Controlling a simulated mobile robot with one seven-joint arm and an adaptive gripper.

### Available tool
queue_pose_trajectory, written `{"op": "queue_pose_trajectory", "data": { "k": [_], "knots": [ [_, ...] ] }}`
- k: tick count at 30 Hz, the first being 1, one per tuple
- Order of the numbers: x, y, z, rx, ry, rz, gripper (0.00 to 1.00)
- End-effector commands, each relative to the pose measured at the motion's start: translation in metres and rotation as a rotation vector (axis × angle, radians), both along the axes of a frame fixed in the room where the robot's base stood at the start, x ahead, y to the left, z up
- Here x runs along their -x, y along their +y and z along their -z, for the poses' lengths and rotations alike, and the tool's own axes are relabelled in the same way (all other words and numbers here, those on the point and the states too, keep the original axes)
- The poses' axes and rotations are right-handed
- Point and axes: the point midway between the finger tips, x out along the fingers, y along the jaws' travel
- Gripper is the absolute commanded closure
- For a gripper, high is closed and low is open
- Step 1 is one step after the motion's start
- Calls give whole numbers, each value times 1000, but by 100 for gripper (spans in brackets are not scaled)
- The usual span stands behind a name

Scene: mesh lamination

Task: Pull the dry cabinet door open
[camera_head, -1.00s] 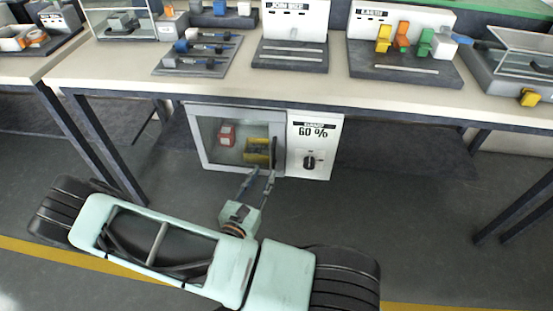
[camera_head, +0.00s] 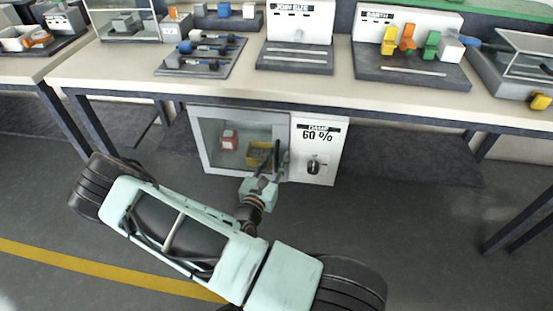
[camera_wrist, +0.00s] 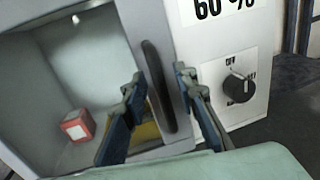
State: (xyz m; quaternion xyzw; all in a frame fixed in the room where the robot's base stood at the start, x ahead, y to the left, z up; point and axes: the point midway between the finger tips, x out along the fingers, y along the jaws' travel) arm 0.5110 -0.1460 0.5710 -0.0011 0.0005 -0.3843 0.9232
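The dry cabinet (camera_head: 318,172) stands under the bench, and its glass door (camera_head: 210,157) looks shut in its grey frame. The door's dark upright handle (camera_wrist: 157,88) is on the side by the control panel; it also shows in the head view (camera_head: 276,153). My gripper (camera_wrist: 160,76) is at the handle, also seen in the head view (camera_head: 274,163). Its two fingers are apart, one on each side of the handle. I cannot tell whether either finger touches it. The left finger hides part of a yellow box (camera_wrist: 148,132) behind the glass.
A red box (camera_wrist: 77,126) is inside the cabinet. The white panel has a "60 %" label and a black knob (camera_wrist: 238,88), close to the right finger. The bench top (camera_head: 120,72) overhangs the cabinet. The floor (camera_head: 400,215) in front of the cabinet's right side is clear.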

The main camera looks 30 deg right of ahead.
Motion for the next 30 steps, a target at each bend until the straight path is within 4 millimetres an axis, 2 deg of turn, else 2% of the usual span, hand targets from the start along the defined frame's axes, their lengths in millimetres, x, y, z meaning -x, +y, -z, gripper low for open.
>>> {"op": "queue_pose_trajectory", "data": {
  "k": [5,13,30],
  "knots": [
    [0,0,0,0,0,0,73],
    [0,0,0,0,0,1,100],
    [4,5,0,-1,0,21,100]
  ]
}}
